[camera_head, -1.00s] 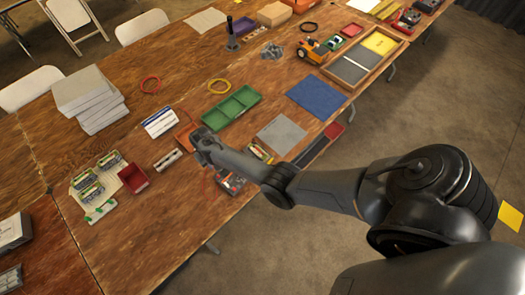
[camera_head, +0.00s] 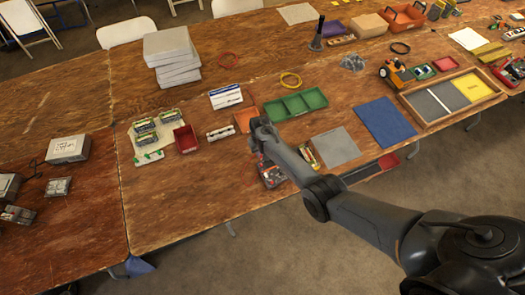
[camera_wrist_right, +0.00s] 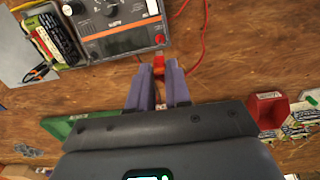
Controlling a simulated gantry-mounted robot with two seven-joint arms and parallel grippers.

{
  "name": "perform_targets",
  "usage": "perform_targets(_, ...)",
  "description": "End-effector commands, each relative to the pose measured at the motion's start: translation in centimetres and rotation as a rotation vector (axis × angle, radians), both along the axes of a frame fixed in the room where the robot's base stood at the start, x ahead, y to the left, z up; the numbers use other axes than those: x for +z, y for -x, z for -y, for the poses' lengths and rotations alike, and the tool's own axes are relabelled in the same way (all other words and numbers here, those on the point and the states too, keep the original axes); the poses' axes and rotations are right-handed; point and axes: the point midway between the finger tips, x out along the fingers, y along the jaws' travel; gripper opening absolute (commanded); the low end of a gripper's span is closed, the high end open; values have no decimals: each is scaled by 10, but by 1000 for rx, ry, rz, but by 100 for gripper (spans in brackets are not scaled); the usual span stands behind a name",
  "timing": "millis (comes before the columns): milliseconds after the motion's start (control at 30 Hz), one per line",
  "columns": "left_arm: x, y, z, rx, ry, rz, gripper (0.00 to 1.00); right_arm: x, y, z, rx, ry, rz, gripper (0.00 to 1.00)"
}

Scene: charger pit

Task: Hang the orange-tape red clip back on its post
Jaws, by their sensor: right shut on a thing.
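My right gripper (camera_wrist_right: 159,78) is shut on the red clip (camera_wrist_right: 159,64), which shows small and orange-red between the fingertips in the right wrist view. The clip is just beyond the near edge of a grey charger (camera_wrist_right: 120,44) with dials and an orange stripe. A red post (camera_wrist_right: 160,38) shows at the charger's right corner, close ahead of the clip; I cannot tell whether they touch. In the head view my right gripper (camera_head: 258,130) is above the table beside the charger (camera_head: 270,174), which my arm partly hides. My left gripper is not in view.
A red cable (camera_wrist_right: 203,38) curves over the wood right of the charger. A box of batteries or tools (camera_wrist_right: 50,38) stands at its left. A green tray (camera_head: 296,104), a small red bin (camera_head: 185,138) and a white-blue box (camera_head: 226,96) stand around the gripper. Bare table lies left of the charger.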

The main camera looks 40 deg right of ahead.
Motion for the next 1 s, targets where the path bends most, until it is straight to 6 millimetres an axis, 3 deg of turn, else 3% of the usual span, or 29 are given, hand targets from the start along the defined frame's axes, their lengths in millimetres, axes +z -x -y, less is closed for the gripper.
perform_targets(700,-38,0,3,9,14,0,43,-45,0,0,-1,0,0,1)
perform_targets(1000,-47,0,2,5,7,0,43,-55,0,0,-1,0,1,1)
